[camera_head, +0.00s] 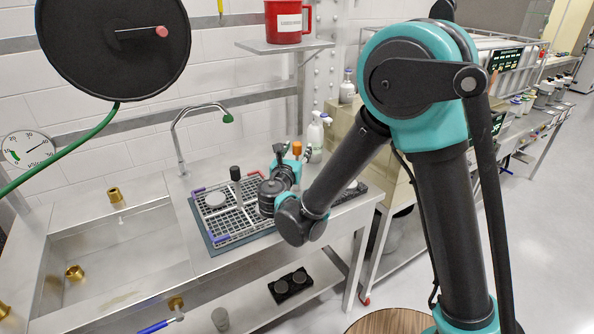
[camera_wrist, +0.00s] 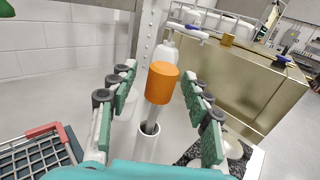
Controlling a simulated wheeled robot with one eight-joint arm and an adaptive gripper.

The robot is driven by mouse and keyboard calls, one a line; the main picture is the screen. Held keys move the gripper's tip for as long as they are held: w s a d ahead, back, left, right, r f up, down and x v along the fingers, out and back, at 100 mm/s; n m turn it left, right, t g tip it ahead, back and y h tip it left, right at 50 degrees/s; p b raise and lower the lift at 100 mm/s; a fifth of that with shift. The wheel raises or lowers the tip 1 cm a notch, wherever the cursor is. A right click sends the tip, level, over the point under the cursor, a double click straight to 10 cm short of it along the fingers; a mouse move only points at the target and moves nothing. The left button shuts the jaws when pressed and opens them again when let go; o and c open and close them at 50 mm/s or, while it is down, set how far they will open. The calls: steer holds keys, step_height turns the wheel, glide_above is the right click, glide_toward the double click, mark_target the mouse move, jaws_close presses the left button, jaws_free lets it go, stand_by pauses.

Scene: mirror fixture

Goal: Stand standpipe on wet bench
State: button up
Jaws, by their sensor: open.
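A grey pipe with an orange top (camera_wrist: 163,83), which looks like the standpipe, stands nearly upright in a white sleeve (camera_wrist: 148,147). The orange top also shows in the head view (camera_head: 297,148), near the bench's back right. My gripper (camera_wrist: 160,88) is open, with its green-padded fingers on either side of the orange top. The fingers look apart from it. In the head view my gripper (camera_head: 291,158) is partly hidden by my wrist. The steel wet bench (camera_head: 150,189) has a sunken basin on its left.
A faucet (camera_head: 181,140) arches behind. White bottles (camera_head: 315,135) stand close behind the orange top. A shelf (camera_head: 285,46) hangs above.

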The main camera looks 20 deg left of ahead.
jaws_close()
stand_by(0.3)
stand_by(0.4)
